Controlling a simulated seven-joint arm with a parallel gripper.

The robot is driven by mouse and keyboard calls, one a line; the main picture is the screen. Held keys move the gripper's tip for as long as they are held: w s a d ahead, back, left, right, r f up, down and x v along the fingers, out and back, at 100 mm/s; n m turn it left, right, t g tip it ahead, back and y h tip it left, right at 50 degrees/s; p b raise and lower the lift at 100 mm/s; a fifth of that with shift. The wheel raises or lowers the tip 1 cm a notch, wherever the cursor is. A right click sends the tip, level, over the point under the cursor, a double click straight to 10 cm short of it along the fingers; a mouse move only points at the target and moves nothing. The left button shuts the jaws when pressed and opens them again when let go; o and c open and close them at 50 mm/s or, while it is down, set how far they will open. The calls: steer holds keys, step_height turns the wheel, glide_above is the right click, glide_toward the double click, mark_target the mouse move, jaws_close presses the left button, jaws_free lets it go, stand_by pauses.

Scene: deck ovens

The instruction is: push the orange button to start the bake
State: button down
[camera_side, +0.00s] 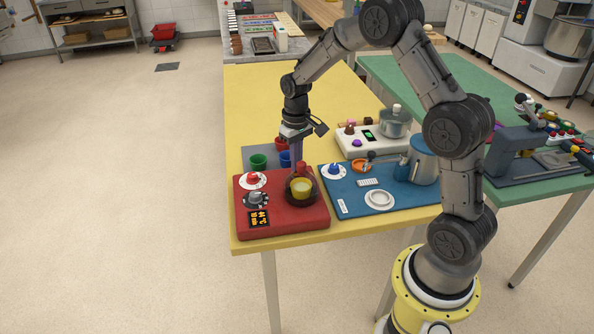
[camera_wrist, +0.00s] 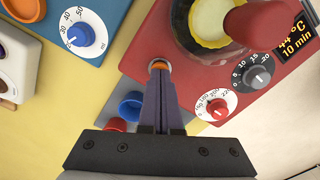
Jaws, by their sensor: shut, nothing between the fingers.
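The orange button (camera_wrist: 159,65) sits in a pale ring near the edge of the red control box (camera_wrist: 190,72), in the wrist view. My gripper (camera_wrist: 160,80) is shut and empty, its fingertips right at the button and partly covering it. I cannot tell whether they touch it. In the side view my gripper (camera_side: 297,163) points down at the far part of the red box (camera_side: 290,222), behind the round dark dish (camera_side: 302,198) holding a yellow-rimmed piece. The button is hidden there. The display (camera_wrist: 294,40) reads 44 °C and 10 min.
A red knob (camera_side: 253,178) and a grey knob (camera_side: 256,200) are on the box's left. A red handle (camera_wrist: 262,22) rises by the dish. Green (camera_side: 258,160) and blue (camera_side: 285,159) cups stand behind. A blue board (camera_side: 345,207) with a knob lies to the right.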

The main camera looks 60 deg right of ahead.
steer(key=shift+r, duration=3.25)
